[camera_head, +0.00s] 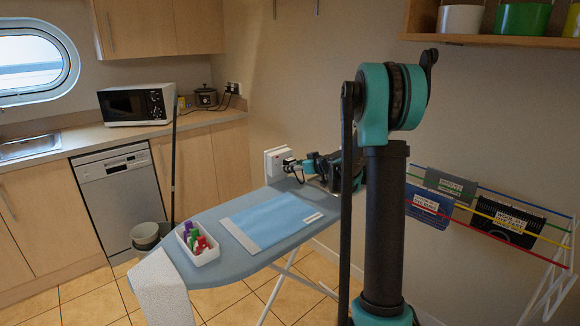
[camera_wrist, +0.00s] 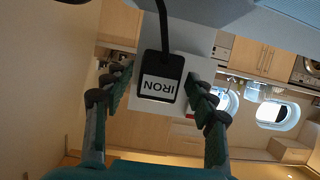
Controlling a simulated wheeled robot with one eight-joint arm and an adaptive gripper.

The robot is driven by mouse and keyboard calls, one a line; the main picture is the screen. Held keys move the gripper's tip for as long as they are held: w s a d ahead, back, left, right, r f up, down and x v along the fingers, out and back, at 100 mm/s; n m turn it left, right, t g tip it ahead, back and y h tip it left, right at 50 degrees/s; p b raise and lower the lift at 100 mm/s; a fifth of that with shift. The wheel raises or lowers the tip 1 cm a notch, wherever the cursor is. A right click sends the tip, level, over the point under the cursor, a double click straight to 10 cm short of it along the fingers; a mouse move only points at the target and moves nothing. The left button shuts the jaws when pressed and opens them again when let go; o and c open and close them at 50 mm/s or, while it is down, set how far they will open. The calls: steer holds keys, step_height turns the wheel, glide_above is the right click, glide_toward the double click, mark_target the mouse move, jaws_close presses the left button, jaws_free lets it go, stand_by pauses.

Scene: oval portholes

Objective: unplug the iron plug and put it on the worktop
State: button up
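In the head view, the dark plug (camera_head: 290,165) shows small at the socket box (camera_head: 273,158) on the wall behind the ironing board. My gripper (camera_wrist: 160,90) is open, with one finger on each side of the plug and gaps visible between. In the head view, my gripper (camera_head: 311,166) is beside the plug, partly hidden by my arm. The wooden worktop (camera_head: 75,140) runs along the back left.
The ironing board (camera_head: 205,218) holds a blue cloth (camera_head: 270,222) and a white tray (camera_head: 204,254) of coloured pegs. A microwave (camera_head: 135,105) and a cooker pot (camera_head: 206,97) stand on the worktop. A drying rack (camera_head: 500,208) is at right. Bare worktop shows left of the microwave.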

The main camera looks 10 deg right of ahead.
steer(key=c, duration=1.2)
steer(key=shift+s+d, duration=0.9)
steer(key=shift+s, duration=0.3)
steer(key=shift+s+d, duration=0.8)
steer(key=shift+s, duration=0.35)
steer(key=shift+w+a, duration=0.55)
steer(key=shift+w, duration=0.2)
steer(key=shift+w+a, duration=0.5)
steer(key=shift+w, duration=0.25)
steer(key=shift+s, duration=0.1)
